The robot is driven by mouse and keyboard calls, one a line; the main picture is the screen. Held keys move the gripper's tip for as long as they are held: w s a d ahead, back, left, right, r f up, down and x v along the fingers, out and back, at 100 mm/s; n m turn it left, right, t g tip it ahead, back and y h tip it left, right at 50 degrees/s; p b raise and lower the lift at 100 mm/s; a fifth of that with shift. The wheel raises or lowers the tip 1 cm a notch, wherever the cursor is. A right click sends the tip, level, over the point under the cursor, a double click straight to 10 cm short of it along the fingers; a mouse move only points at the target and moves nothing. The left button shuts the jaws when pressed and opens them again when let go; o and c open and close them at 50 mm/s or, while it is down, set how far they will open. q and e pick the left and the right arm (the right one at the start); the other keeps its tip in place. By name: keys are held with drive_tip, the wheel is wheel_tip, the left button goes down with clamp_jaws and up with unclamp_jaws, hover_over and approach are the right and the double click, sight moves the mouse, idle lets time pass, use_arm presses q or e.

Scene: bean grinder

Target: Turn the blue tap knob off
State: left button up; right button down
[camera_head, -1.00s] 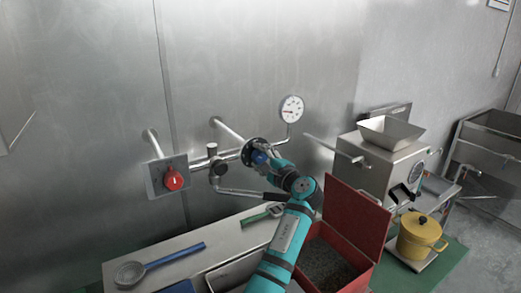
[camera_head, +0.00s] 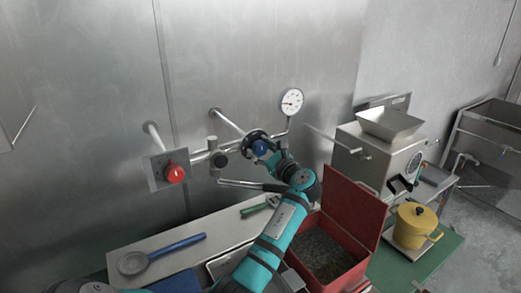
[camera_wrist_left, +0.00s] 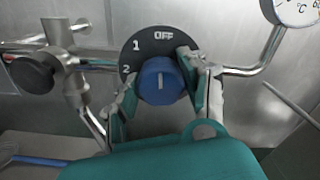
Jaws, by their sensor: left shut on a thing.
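The blue tap knob (camera_head: 260,148) sits on a round dark dial on the wall pipe. In the left wrist view the blue knob (camera_wrist_left: 160,82) faces me, and its white line stands nearly upright, toward the OFF mark on the dial (camera_wrist_left: 132,48). The marks 1 and 2 are on the dial's left side. My left gripper (camera_head: 268,150) is at the knob. In the left wrist view its fingers (camera_wrist_left: 158,90) stand on either side of the knob, shut on it. My right gripper is not in view.
A red knob (camera_head: 175,173) on a square plate is to the left. Below are a red open box (camera_head: 352,212), a blue strainer (camera_head: 165,250), and a yellow pot (camera_head: 417,226). Pipes surround the knob closely.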

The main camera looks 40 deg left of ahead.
use_arm(q)
drive_tip(key=shift+m, duration=0.6)
drive_tip(key=o, duration=1.2)
drive_tip(key=shift+f, duration=0.1)
drive_tip(key=shift+d, duration=0.15)
drive_tip(key=v, duration=1.1)
drive_tip(key=shift+s+d, duration=0.1)
drive_tip(key=shift+d, duration=0.25)
